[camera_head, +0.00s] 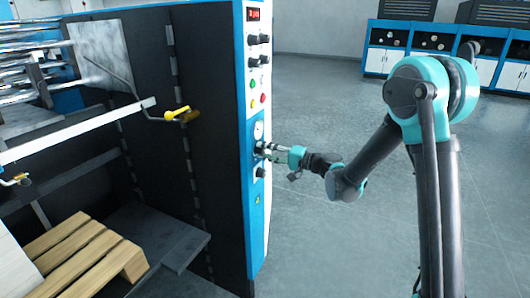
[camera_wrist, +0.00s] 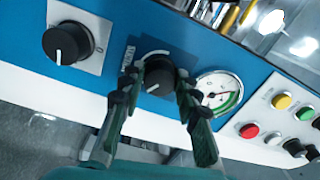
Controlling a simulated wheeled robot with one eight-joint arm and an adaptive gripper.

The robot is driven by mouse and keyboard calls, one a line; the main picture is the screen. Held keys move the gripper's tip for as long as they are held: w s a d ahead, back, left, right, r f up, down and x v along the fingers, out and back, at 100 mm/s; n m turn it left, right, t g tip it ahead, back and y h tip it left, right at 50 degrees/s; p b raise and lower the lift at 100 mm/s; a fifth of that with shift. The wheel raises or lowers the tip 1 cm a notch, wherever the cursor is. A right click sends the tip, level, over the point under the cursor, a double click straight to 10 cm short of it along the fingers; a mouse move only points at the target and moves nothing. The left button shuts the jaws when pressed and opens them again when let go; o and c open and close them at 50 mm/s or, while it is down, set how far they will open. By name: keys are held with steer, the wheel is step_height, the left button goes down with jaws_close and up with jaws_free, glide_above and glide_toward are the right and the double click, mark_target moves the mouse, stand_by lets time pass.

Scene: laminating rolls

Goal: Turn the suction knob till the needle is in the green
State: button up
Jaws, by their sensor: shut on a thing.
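The black suction knob (camera_wrist: 158,72) sits on the blue panel in the wrist view, with a white pointer line on its face. My gripper (camera_wrist: 156,84) is shut on it, one finger on each side. The round white gauge (camera_wrist: 219,94) is just right of the knob. It has a green band along its lower right, and a thin reddish needle points roughly rightward; whether its tip lies in the green is too small to tell.
Another black knob (camera_wrist: 68,43) is beside the gripped one in the wrist view. Coloured buttons (camera_wrist: 265,116) are right of the gauge. In the head view, a yellow-handled crank (camera_head: 178,113) and a wooden pallet (camera_head: 85,258) are left.

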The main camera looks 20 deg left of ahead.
steer(key=m, duration=0.5)
steer(key=shift+m, duration=0.4)
stand_by(0.3)
steer(key=o, duration=1.2)
steer(key=shift+c, duration=0.2)
steer(key=shift+d, duration=0.15)
steer(key=d, duration=1.1)
steer(key=shift+s+d, duration=0.4)
steer(key=shift+s, duration=0.05)
